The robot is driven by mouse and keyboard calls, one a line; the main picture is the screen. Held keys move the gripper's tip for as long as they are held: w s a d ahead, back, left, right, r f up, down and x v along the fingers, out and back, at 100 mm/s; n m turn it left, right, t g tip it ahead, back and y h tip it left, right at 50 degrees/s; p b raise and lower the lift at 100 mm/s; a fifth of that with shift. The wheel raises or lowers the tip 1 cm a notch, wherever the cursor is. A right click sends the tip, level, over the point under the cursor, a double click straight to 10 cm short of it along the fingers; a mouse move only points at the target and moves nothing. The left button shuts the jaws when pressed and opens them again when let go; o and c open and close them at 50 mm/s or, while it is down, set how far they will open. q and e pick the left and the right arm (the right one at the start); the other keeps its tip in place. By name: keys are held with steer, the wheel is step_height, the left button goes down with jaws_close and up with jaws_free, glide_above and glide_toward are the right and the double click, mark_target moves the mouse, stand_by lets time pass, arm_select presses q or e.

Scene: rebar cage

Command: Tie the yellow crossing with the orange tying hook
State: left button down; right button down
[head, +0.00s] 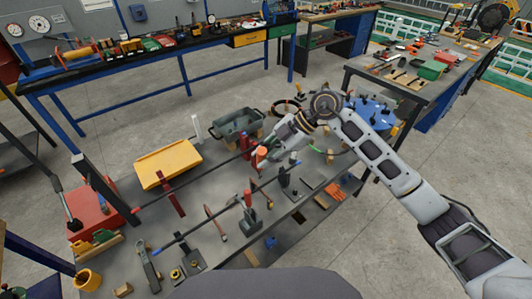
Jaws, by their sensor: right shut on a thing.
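My right gripper (264,150) reaches in from the right over the workbench. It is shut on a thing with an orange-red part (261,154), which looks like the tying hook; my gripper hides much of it. It is beside the far end of a long dark bar (190,182) with a red tip. A second dark bar (205,225) with a blue tip runs nearer the front. I cannot make out a yellow-marked crossing. My left gripper is not in view.
The grey workbench (225,188) holds a yellow tray (168,163), a grey bin (237,122), a red box (95,215), a hammer (215,223), clamps and small tools. A blue round piece (372,112) is behind my right arm. Other tool benches stand behind, with open floor between.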

steer(key=shift+f+b, duration=0.7)
steer(key=shift+f, duration=1.6)
steer(key=shift+s+a, duration=0.1)
steer(key=shift+a, duration=0.05)
